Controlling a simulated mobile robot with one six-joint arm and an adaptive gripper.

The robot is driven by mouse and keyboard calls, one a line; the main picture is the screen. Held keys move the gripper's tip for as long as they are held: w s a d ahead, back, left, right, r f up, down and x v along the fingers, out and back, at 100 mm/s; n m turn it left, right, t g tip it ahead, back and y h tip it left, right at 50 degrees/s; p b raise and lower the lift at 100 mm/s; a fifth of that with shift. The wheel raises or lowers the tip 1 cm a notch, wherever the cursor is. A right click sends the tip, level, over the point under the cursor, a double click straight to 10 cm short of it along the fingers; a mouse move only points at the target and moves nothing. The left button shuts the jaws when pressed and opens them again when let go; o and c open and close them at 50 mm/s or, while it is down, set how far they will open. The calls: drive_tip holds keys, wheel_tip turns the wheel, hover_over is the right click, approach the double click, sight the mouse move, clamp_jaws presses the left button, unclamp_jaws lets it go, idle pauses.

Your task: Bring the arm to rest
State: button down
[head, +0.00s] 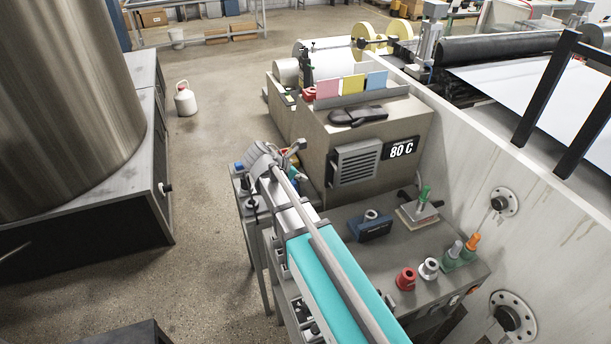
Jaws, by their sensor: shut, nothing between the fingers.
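My gripper and arm do not show clearly anywhere in the head view. The task names no other object. Below the middle, a long bench unit with a teal top (318,285) runs toward the bottom edge.
A beige cabinet (312,150) marked 80 C stands mid-view. A large metal drum (65,90) stands left. A white jug (185,100) is on otherwise open floor. A pale wall (460,160) bounds the right.

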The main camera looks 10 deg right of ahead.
idle(0.6)
drive_tip(key=s+d+f+m+g+y+b, duration=0.1)
drive_tip(key=s+f+m+y, duration=0.3)
drive_tip(key=s+m, duration=0.4)
drive_tip(key=s+d+f+m+g+y+b, duration=0.1)
drive_tip(key=s+f+m+y+b, duration=0.3)
drive_tip(key=m, duration=1)
drive_tip(key=shift+s+f+g, duration=0.5)
drive_tip(key=shift+s+f, duration=0.7)
drive_tip(key=shift+s, duration=1.2)
drive_tip(key=shift+s, duration=0.1)
